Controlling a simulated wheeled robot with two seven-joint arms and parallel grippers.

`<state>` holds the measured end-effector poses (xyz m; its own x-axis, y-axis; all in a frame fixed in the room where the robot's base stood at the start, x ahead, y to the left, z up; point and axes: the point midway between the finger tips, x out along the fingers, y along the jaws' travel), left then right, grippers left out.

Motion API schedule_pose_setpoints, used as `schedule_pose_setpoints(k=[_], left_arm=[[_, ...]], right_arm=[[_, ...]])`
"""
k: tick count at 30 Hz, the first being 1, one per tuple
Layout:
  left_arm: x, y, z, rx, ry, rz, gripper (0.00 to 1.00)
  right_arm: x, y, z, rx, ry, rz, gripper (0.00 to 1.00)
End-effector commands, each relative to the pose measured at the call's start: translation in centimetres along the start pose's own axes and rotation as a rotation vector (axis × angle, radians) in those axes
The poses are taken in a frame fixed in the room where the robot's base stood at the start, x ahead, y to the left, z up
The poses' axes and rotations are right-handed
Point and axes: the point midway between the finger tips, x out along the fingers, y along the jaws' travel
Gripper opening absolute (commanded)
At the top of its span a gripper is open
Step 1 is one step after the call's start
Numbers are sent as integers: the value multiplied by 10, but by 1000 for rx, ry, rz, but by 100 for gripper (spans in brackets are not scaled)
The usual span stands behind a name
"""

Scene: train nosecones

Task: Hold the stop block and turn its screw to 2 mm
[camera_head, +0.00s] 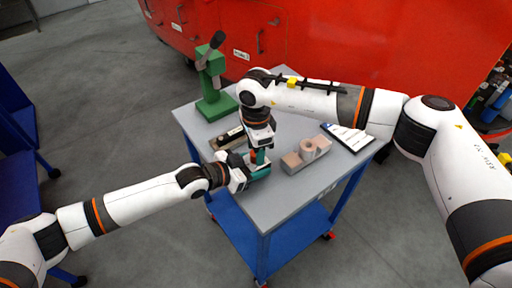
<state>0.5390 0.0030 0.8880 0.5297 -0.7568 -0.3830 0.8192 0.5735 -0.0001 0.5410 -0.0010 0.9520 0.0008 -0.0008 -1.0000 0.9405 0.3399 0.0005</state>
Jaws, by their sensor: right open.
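A teal block (260,173), apparently the stop block, sits on the grey table top (283,204) near its left front edge. My arms and grippers cover most of it, and its screw cannot be made out. My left gripper (247,176) reaches in from the left and is right at the block. Its fingertips are too small and covered to tell whether they are shut on it. My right gripper (259,157) points down from above the block, close to it, and is open. Whether it touches the block or the screw cannot be told.
A green press-like stand (214,104) is at the table's back left. A pinkish block with a round part (305,154) and a white chart (348,137) lie to the right. A red vehicle body (340,45) stands behind.

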Motion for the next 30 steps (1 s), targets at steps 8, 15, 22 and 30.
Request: schedule_pose_setpoints(k=[8,15,22,30], left_arm=[[0,-1,-1,0,3,-1,23],[0,-1,-1,1,2,-1,23],[0,-1,-1,0,2,-1,23],[0,-1,-1,0,2,-2,23]], right_arm=[[-22,0,0,-1,1,2,49],[-74,1,0,-1,1,4,49],[-110,0,0,0,0,2,49],[-120,0,0,0,0,-1,49]])
